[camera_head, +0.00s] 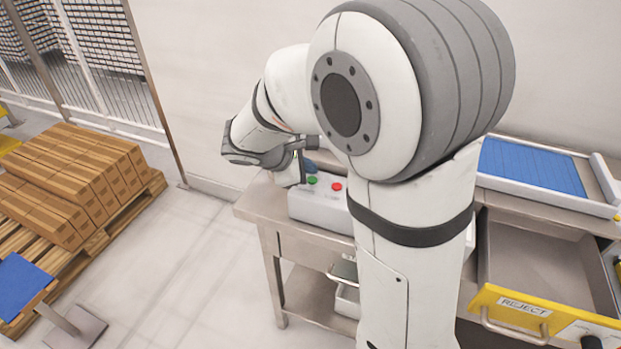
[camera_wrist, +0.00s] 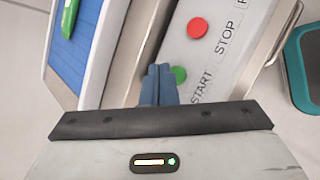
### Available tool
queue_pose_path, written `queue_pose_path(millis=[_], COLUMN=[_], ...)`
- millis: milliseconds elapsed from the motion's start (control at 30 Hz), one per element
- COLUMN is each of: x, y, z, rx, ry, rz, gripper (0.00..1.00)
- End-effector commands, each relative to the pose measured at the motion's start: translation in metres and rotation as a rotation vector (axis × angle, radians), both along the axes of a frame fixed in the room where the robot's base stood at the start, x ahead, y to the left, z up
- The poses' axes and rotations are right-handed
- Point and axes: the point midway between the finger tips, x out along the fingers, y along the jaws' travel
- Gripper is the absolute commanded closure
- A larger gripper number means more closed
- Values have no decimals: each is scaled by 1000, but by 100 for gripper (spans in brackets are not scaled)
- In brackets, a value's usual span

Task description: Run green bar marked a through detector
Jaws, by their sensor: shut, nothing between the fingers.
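A green bar (camera_wrist: 70,18) lies on the blue conveyor belt (camera_wrist: 65,60) at the upper left of the wrist view; no letter on it is readable. My gripper (camera_wrist: 158,72) is shut and empty, its blue fingertips beside the green START button (camera_wrist: 179,74). I cannot tell whether they touch it. The red STOP button (camera_wrist: 197,28) is on the same grey control box. In the head view my gripper (camera_head: 309,167) is over the control box (camera_head: 318,208), close to the green button (camera_head: 313,180). The detector is not identifiable; my arm hides much of the bench.
A blue belt section (camera_head: 530,165) runs at the right of the head view. Below it, a yellow-fronted REJECT drawer (camera_head: 520,308) stands open and looks empty. Cartons (camera_head: 75,185) are stacked on a pallet at the left. A teal-rimmed tray (camera_wrist: 296,70) shows in the wrist view.

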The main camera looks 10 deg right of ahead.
Motion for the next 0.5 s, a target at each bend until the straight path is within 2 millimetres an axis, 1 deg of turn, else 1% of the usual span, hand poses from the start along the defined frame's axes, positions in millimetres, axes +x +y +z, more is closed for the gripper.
queue_pose_path(millis=[233,500], x=[-1,-1], y=[0,0], z=[-9,-8], rx=[0,0], ry=[0,0], rz=[0,0], gripper=[100,100])
